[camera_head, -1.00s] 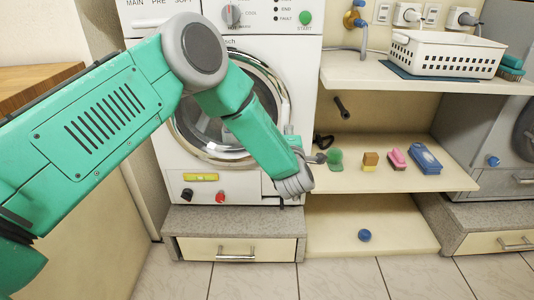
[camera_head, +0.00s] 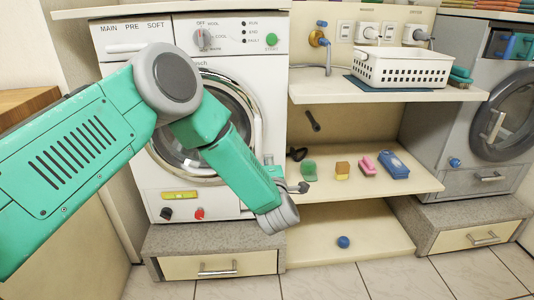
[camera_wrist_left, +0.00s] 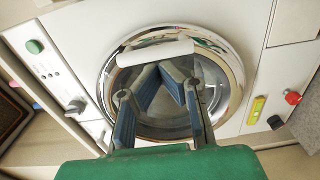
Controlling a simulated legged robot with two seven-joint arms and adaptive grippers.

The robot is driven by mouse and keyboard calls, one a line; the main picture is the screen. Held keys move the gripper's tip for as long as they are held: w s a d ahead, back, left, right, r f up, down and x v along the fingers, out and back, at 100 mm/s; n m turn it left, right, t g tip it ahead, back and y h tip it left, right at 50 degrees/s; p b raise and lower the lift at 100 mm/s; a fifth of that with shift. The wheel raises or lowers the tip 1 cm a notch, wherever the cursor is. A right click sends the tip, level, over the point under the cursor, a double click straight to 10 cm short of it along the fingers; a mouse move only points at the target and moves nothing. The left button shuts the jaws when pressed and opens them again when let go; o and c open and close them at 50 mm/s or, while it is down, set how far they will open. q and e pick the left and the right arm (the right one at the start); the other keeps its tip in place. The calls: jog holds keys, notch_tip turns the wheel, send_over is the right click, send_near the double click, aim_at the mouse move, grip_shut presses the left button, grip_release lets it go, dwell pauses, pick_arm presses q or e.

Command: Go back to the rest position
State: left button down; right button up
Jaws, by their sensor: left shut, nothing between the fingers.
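My left arm comes in from the left in the head view, bent at the elbow, with its wrist in front of the washing machine (camera_head: 255,80). Its gripper (camera_head: 298,187) is mostly hidden behind the wrist there. In the left wrist view the left gripper (camera_wrist_left: 165,76) is shut and empty, its blue-padded fingers converging before the round washer door (camera_wrist_left: 222,62). The door looks closed, and its white handle (camera_wrist_left: 155,52) lies just beyond the fingertips. I cannot tell the exact gap. My right gripper is in neither view.
Right of the washer, a shelf holds a green item (camera_head: 309,170), a sponge (camera_head: 342,170), a pink brush (camera_head: 368,167) and a blue pack (camera_head: 393,165). A white basket (camera_head: 402,70) stands above. A blue ball (camera_head: 343,242) lies below. A wall is close left.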

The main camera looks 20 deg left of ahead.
pick_arm(q)
jog(key=s+d+f+m+g+h+p, duration=0.1)
jog(key=s+f+m+g+h+p, duration=0.15)
jog(key=s+f+m, duration=0.35)
jog(key=s+d+f+m+g+h+p, duration=0.1)
jog(key=s+d+m+h+p, duration=0.15)
jog(key=s, duration=0.45)
jog(key=s+f+m+g+h+p, duration=0.2)
jog(key=s+f+m+h, duration=0.15)
jog(key=s+m, duration=0.3)
jog(key=s+a+m+g+p, duration=0.2)
jog(key=s+a+m+g, duration=0.1)
jog(key=s, duration=1)
jog(key=s+a+f+m+g+p, duration=0.1)
jog(key=s+m+g, duration=0.5)
jog(key=s, duration=0.8)
jog(key=shift+a+g+p, duration=0.45)
jog(key=shift+a+p, duration=0.35)
jog(key=shift+a, duration=0.45)
